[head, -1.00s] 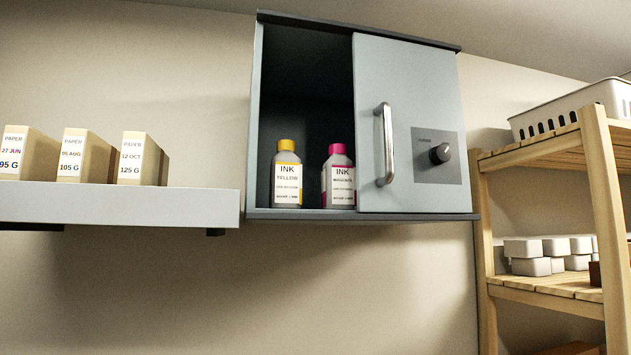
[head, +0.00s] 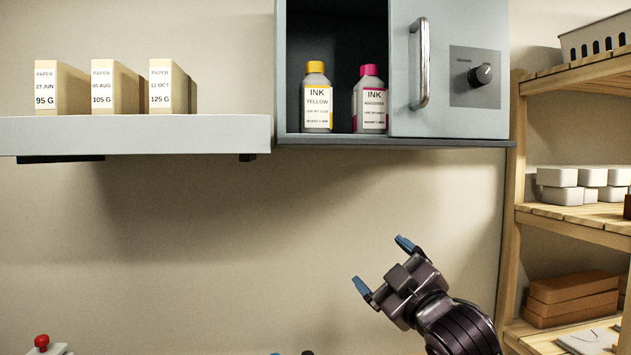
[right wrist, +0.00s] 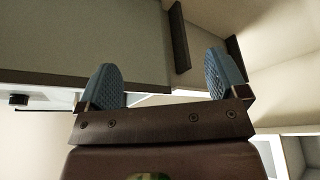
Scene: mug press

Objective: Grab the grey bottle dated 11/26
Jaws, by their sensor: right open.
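Two grey ink bottles stand upright in the open left part of a wall cabinet. One has a yellow cap and reads INK YELLOW (head: 317,97). The other has a magenta cap and a magenta-edged INK label (head: 370,100), close to the sliding door. The small date lines are too blurred to read for sure, so I cannot tell which is dated 11/26. My right gripper (head: 384,266) is open and empty, below the cabinet and in front of the wall. Its two blue fingers stand apart in the right wrist view (right wrist: 165,85). My left gripper does not show.
The cabinet door (head: 450,70) with its handle covers the right half. A white shelf (head: 130,135) with paper boxes is at left. A wooden rack (head: 508,230) stands at right. A blue and a dark tip peek in at the bottom edge, unidentified.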

